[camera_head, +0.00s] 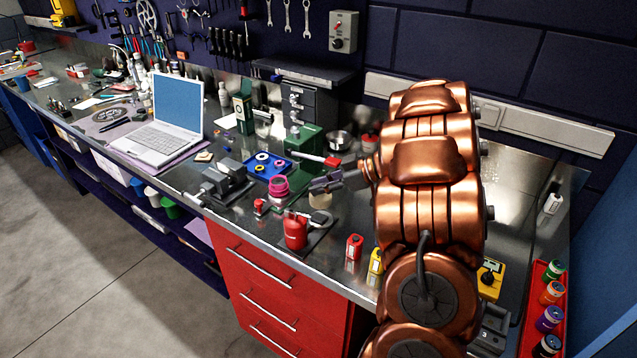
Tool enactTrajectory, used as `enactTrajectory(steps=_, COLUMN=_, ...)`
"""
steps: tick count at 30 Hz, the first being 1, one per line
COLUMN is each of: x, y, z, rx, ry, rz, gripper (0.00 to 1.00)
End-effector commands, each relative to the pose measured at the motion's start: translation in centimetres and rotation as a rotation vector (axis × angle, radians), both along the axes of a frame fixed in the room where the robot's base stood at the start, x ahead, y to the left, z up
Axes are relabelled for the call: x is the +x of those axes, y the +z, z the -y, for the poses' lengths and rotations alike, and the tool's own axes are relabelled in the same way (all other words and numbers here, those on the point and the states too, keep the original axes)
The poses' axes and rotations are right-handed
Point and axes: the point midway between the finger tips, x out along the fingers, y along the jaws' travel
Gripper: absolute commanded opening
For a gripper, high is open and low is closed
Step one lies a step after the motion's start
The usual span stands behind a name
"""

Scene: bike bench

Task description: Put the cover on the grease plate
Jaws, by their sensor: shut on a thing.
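My gripper (322,184) reaches left from my copper arm, low over the front middle of the bench. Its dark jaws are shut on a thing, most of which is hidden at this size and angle. A small pale round piece (320,200) shows just below the jaws. I cannot tell whether it is the cover or the grease plate, or whether it touches the bench. No other cover or grease plate can be made out clearly.
A pink-rimmed jar (279,187) and a blue tray (268,166) stand left of my gripper. A vise (224,182) and laptop (166,125) are further left.

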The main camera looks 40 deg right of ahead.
Motion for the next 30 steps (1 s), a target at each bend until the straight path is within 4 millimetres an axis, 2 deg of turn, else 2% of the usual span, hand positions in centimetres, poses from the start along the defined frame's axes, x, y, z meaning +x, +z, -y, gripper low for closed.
enactTrajectory(steps=15, x=0.0, y=-4.7, z=0.0, rx=0.000, ry=0.000, rz=0.000, gripper=0.00)
enactTrajectory(steps=30, x=0.0, y=-5.0, z=0.0, rx=0.000, ry=0.000, rz=0.000, gripper=0.00)
